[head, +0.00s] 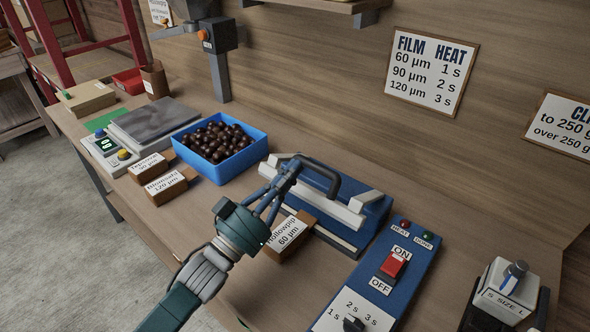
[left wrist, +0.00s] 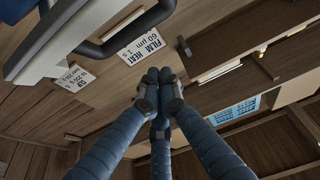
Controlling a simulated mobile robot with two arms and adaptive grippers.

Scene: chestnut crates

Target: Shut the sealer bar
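The sealer (head: 372,222) is a blue machine on the bench in the head view. Its pale sealer bar (head: 340,212) carries a dark curved handle (head: 332,178). The bar looks raised above the base, though my gripper hides part of it. In the left wrist view the bar (left wrist: 62,48) and handle (left wrist: 118,46) are at the upper left. My left gripper (head: 290,170) is in front of the handle's left end in the head view. Its fingertips meet with nothing between them in the left wrist view (left wrist: 158,76). Contact with the handle cannot be told. My right gripper is not in view.
A blue tray (head: 258,150) of chestnuts and a scale (head: 150,122) stand left of the sealer. A Hollowpip card block (head: 287,236) sits in front of it. A control panel (head: 408,254) with a red switch (head: 393,265) and a grey size box (head: 504,290) are to the right.

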